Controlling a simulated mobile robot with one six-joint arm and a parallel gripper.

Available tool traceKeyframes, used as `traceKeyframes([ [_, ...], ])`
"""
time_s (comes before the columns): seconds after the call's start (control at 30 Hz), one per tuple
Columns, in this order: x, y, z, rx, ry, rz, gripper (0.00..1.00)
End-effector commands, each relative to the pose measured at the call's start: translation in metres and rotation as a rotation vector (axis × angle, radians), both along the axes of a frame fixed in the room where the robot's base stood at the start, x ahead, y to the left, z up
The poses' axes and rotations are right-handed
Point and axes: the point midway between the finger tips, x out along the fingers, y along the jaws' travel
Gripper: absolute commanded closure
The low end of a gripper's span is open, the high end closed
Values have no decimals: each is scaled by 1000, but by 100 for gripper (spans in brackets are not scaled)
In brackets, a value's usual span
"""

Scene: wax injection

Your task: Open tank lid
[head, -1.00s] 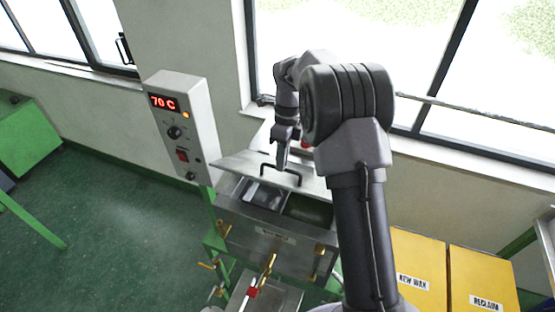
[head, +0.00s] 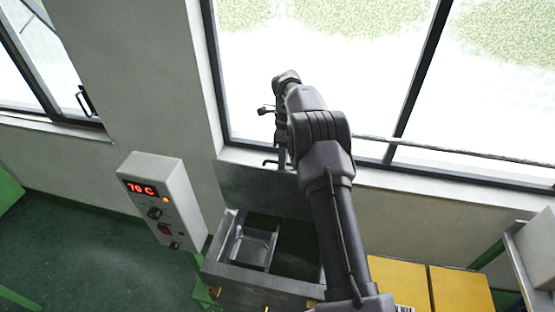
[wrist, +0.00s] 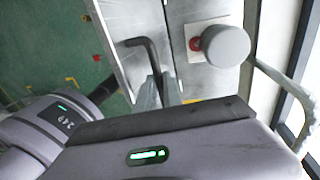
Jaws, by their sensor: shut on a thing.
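The tank (head: 262,282) is a metal box, and its inside shows from above in the head view. Its flat metal lid (head: 245,190) stands raised, close to upright, at the tank's back edge by the window wall. The dark bar handle (head: 268,163) is at the lid's top edge; it also shows as a bent bar in the wrist view (wrist: 150,52). My gripper (wrist: 161,90) is shut on the handle. In the head view my gripper (head: 282,157) is small and partly hidden by my arm.
A control box (head: 165,200) reading 70 C stands left of the tank. Yellow bins (head: 460,292) are at the lower right. The window (head: 320,50) and its sill are close behind my arm. A red button (wrist: 194,43) and grey round part (wrist: 225,46) show in the wrist view.

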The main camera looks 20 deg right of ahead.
Motion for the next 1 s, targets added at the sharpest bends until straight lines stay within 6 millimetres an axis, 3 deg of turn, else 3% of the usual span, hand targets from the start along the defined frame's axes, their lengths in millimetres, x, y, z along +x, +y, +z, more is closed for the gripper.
traceKeyframes([
  [0.3,11,-11,-1,1,1,0,100],
  [0.77,13,-12,-2,1,0,-1,100],
  [0.8,13,-12,-2,1,-1,0,83],
  [0.87,13,-12,-2,1,-1,0,72],
  [0.9,13,-12,-2,1,0,-1,67],
  [1.0,13,-12,-2,1,-1,0,67],
])
